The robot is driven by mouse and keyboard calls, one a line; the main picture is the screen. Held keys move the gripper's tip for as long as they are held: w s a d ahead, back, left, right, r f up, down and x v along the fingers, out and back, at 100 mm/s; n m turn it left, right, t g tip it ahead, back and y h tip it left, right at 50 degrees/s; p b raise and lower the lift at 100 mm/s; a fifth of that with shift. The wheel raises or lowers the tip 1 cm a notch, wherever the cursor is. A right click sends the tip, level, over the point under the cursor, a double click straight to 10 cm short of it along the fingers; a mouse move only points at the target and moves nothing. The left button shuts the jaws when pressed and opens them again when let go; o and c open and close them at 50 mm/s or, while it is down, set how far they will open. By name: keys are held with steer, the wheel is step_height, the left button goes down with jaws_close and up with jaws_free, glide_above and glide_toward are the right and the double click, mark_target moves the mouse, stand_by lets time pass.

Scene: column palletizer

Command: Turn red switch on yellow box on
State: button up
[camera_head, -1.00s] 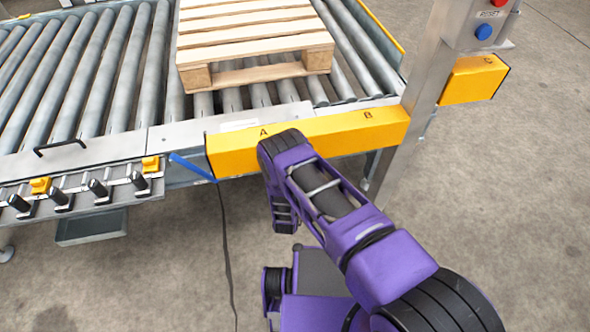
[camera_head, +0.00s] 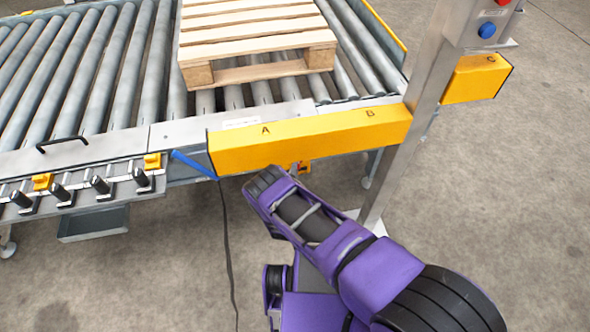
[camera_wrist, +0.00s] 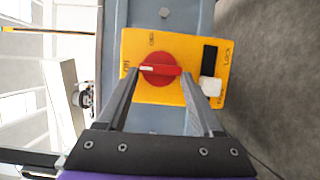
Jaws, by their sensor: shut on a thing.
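The yellow box (camera_wrist: 150,40) is a plate on a grey metal surface in the wrist view. It carries the round red switch (camera_wrist: 158,66), whose white mark points left in the picture, toward a small label that is hard to read. My gripper (camera_wrist: 159,77) has one finger at each side of the red switch and is shut on it. In the head view my arm reaches below the yellow beam, and my fingers and the switch cannot be made out there. A small orange part (camera_head: 304,167) shows just under the beam.
The long yellow beam (camera_head: 300,139) marked A and B runs along the conveyor's front edge. A wooden pallet (camera_head: 260,30) rests on the rollers (camera_head: 90,80). A steel post (camera_head: 415,110) stands at the right. A white block (camera_wrist: 211,86) sits on the yellow box's right side.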

stand_by(0.3)
steer(key=o, duration=1.4)
steer(key=shift+c, duration=0.2)
steer(key=shift+s, duration=0.1)
